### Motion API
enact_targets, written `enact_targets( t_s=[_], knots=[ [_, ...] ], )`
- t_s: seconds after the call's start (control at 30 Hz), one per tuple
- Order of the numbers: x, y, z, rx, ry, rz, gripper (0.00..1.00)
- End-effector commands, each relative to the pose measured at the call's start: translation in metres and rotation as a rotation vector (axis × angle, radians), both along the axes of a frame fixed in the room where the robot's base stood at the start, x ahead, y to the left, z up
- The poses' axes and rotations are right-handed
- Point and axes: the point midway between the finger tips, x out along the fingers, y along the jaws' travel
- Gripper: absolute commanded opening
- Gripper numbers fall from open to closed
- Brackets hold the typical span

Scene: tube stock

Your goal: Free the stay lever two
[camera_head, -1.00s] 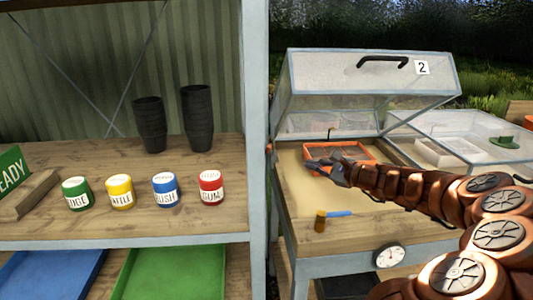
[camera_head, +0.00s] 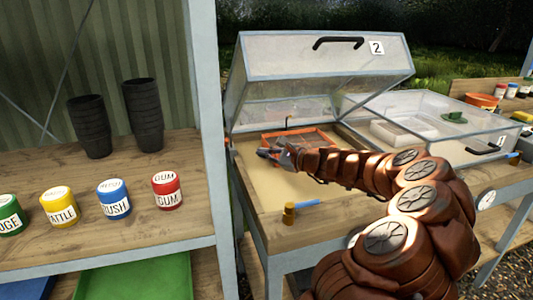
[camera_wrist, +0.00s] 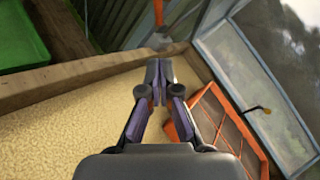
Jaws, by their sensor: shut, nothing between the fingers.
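The glazed box marked 2 (camera_head: 262,222) has its clear lid (camera_head: 300,58) raised. My gripper (camera_head: 266,153) is inside over the sandy bed, near the front left of an orange tray (camera_head: 325,137). In the wrist view its fingers (camera_wrist: 158,80) are together and empty, pointing towards the box's wooden wall. Just past the fingertips a red-orange piece (camera_wrist: 157,41) sits at that wall, apart from them as far as I can tell. It may be the stay lever; I cannot be sure.
A second glazed box (camera_head: 440,125) with its lid down stands to the right. A metal shelf post (camera_head: 212,120) rises close on the left. The shelf holds black pots (camera_head: 142,115) and labelled jars (camera_head: 114,199). A thin dark stem (camera_head: 287,123) stands by the orange tray.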

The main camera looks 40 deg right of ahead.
Motion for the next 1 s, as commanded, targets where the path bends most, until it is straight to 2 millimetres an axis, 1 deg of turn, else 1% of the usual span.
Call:
enact_targets(
  t_s=[0.03, 0.5, 0.7, 0.83, 1.0],
  knots=[
    [0.008, 0.003, -0.002, 0.0, 0.002, 0.004, 0.0],
    [0.071, 0.021, -0.01, -0.001, -0.001, 0.006, 0.0],
    [0.086, 0.036, 0.003, -0.002, -0.002, 0.005, 0.0],
    [0.091, 0.041, 0.006, -0.002, -0.002, 0.004, 0.0],
    [0.093, 0.042, 0.007, -0.001, -0.001, 0.002, 0.0]
  ],
)
